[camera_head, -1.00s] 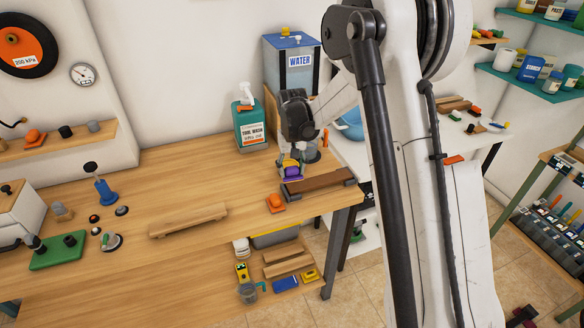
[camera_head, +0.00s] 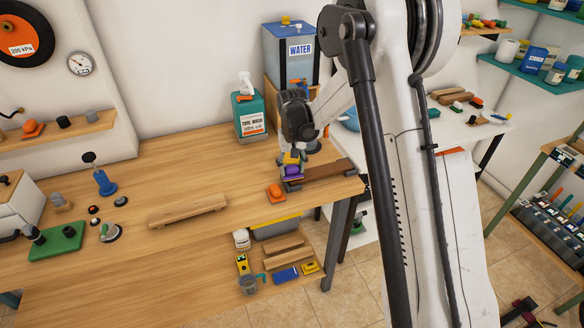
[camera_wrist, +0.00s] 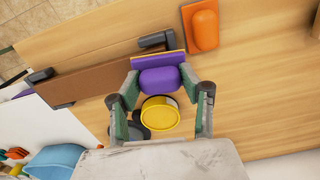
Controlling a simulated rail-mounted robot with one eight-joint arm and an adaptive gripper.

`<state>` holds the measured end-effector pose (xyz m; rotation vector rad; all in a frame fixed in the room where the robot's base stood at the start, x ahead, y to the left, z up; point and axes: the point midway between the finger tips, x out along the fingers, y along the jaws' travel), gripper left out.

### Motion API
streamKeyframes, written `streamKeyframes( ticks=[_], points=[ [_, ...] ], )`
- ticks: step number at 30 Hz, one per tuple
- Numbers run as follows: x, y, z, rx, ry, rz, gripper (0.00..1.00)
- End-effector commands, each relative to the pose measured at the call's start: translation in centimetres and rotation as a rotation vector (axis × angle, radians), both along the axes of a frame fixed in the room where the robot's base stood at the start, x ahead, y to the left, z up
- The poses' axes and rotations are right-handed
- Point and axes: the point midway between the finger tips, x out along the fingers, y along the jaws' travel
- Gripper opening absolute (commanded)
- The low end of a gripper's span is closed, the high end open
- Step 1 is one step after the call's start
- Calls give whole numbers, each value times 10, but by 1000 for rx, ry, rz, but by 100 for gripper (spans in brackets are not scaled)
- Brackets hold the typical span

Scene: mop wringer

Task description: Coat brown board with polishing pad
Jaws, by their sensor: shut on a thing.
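My gripper (camera_wrist: 160,88) is shut on a purple pad (camera_wrist: 158,80) with a rounded grip and a flat base. The pad and gripper (camera_head: 292,167) also show in the head view. The brown board (camera_wrist: 92,84) is long and flat, with dark clamps (camera_wrist: 155,39) at its edges. In the head view the board (camera_head: 328,170) lies near the table's right end. The pad is at the board's left end there; I cannot tell if it touches the board. A yellow round tin (camera_wrist: 160,112) shows between my fingers, beyond the pad's grip.
An orange pad (camera_head: 275,193) lies on the wooden table close to my gripper. A wooden bar (camera_head: 188,213) lies further left. A green tool-wash bottle (camera_head: 249,112) and a blue water tank (camera_head: 291,55) stand behind. The middle of the table is mostly clear.

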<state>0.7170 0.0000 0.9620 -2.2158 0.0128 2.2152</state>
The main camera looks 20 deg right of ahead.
Motion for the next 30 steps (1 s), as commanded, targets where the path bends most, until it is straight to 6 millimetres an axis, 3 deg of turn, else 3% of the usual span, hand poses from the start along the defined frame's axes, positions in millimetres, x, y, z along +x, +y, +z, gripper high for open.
streamKeyframes(
  ticks=[30],
  points=[
    [0,0,-11,0,0,0,10]
  ],
)
